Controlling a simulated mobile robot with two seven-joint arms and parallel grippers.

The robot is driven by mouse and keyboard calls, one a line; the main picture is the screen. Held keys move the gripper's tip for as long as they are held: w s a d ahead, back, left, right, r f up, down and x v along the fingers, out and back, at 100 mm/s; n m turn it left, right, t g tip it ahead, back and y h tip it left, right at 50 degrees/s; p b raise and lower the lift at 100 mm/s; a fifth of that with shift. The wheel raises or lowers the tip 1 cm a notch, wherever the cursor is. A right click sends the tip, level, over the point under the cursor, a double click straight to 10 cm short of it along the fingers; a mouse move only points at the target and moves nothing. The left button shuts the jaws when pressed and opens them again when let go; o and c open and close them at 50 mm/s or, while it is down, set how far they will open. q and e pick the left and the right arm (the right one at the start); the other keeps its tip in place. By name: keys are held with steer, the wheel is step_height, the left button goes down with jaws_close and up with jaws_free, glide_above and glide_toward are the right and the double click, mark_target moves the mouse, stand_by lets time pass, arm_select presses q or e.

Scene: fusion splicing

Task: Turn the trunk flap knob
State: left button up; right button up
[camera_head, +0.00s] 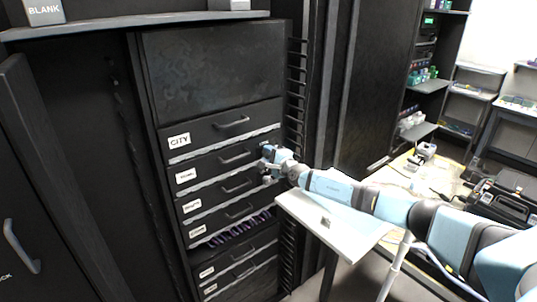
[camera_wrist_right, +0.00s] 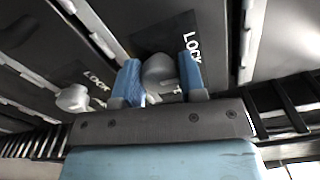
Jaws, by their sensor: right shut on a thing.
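A black cabinet holds a stack of flaps with handles and white labels; the top labelled one reads CITY (camera_head: 179,141). The flap below it (camera_head: 211,168) has a label too small to read surely. My right gripper (camera_head: 266,161) is at the right end of this stack, near that lower flap. In the right wrist view, the gripper (camera_wrist_right: 162,80) has its two blue fingers on either side of a pale round knob (camera_wrist_right: 159,70) and is shut on it. A LOCK marking (camera_wrist_right: 192,42) is beside this knob. A second knob (camera_wrist_right: 73,97) with its own LOCK marking stands to the left.
Purple cables (camera_head: 238,229) show in a lower opening. Shelves and a black case (camera_head: 505,196) stand at the right. A dark ladder-like rack is beside the flaps.

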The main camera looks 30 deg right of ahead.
stand_by(0.6)
steer(key=o, duration=0.9)
steer(key=shift+s+p, duration=0.4)
steer(key=shift+s, duration=0.15)
steer(key=s, duration=0.1)
steer(key=s+p, duration=0.1)
steer(key=s, duration=0.2)
steer(key=shift+s+d+p, duration=0.25)
steer(key=shift+s+p, duration=0.1)
steer(key=shift+s, duration=0.05)
glide_toward(269, 155)
steer(key=s, duration=0.4)
steer(key=shift+w+r, duration=0.1)
steer(key=shift+r, duration=0.05)
